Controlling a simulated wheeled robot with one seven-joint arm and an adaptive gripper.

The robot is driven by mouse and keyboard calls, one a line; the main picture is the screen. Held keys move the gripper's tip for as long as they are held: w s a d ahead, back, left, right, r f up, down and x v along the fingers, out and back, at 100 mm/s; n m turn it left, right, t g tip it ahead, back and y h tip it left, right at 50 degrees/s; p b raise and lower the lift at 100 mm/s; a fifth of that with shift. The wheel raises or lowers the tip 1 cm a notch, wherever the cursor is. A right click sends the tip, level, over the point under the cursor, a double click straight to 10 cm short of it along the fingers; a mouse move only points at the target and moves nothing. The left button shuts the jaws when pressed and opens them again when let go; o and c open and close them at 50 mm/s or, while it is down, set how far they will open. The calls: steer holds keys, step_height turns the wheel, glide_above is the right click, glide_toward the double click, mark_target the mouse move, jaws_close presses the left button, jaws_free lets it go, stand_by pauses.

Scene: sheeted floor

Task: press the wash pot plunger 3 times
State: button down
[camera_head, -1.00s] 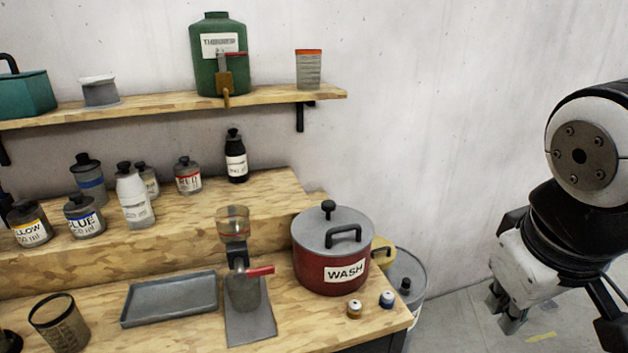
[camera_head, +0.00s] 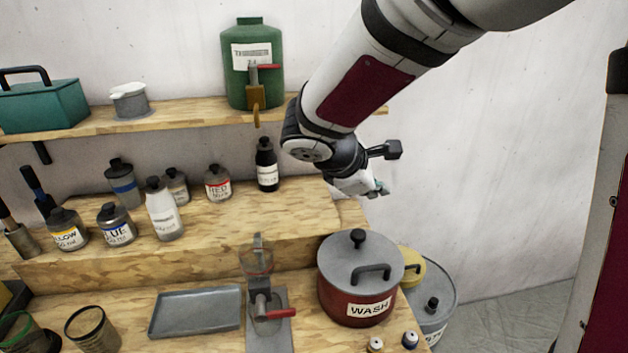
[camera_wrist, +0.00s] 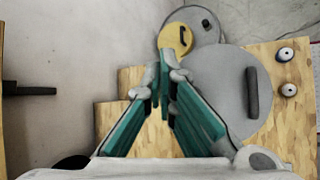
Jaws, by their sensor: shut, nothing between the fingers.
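The red wash pot (camera_head: 345,304) stands at the right end of the lower bench, with a grey lid that also shows in the wrist view (camera_wrist: 222,100). Its black plunger knob (camera_head: 357,238) stands up from the back part of the lid, behind a black bar handle (camera_head: 371,272). My gripper (camera_head: 380,189) is above and behind the pot, apart from it. In the wrist view its teal fingers (camera_wrist: 164,72) are together and empty. The knob is not visible there; the fingers may hide it. The bar handle shows there (camera_wrist: 252,92).
A grey lidded can (camera_head: 440,290) and a yellow round thing (camera_head: 411,268) are right of the pot. Two small capped jars (camera_head: 410,339) sit in front. A funnel stand with red lever (camera_head: 280,314) is left. Bottles line the raised step; a shelf holds a green canister (camera_head: 252,85).

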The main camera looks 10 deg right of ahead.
steer(key=shift+w+a+n, duration=0.5)
steer(key=shift+w+a, duration=0.05)
steer(key=shift+w, duration=0.25)
steer(key=shift+f, duration=0.2)
steer(key=b, duration=0.5)
glide_above(361, 235)
step_height(361, 235, down, 7)
steer(key=shift+w+r, duration=0.1)
steer(key=shift+w, duration=0.05)
steer(key=shift+f+b, duration=0.35)
steer(key=shift+f, duration=0.55)
steer(key=shift+f+b, duration=0.35)
steer(key=shift+f, duration=0.05)
